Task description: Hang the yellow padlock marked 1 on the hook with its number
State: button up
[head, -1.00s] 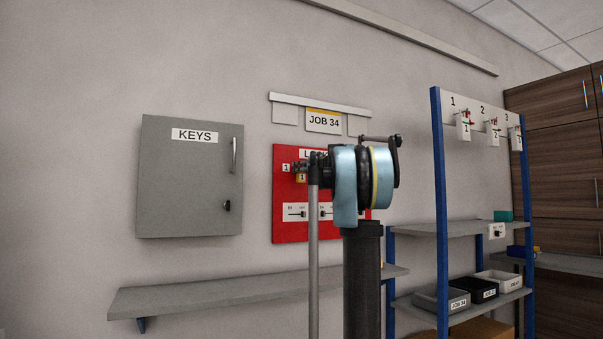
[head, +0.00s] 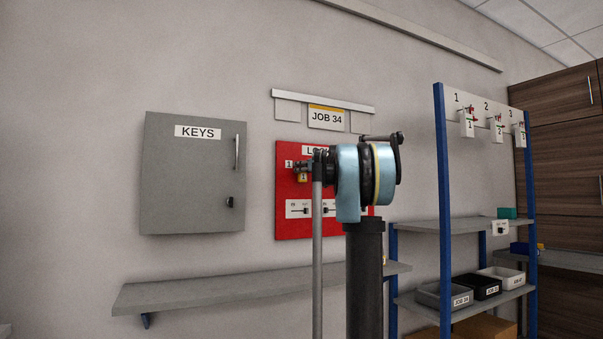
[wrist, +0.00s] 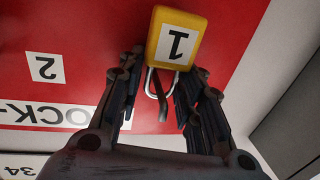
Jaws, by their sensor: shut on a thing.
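The yellow padlock marked 1 (wrist: 177,42) fills the top middle of the wrist view, its label upside down there. Its metal shackle (wrist: 158,88) points back between my fingers. My gripper (wrist: 163,82) is shut on the padlock at the shackle. In the head view the padlock (head: 303,177) hangs below my gripper (head: 304,166), in front of the red board (head: 283,225). A number 1 label (head: 288,164) shows on the board just left of it.
A number 2 label (wrist: 45,67) is on the red board. A grey key cabinet (head: 190,185) is on the wall at left, with a shelf (head: 200,289) below. A blue-post rack (head: 442,200) with tags and bins stands at right. My arm covers the board's right part.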

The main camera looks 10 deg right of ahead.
jog(key=o, duration=1.2)
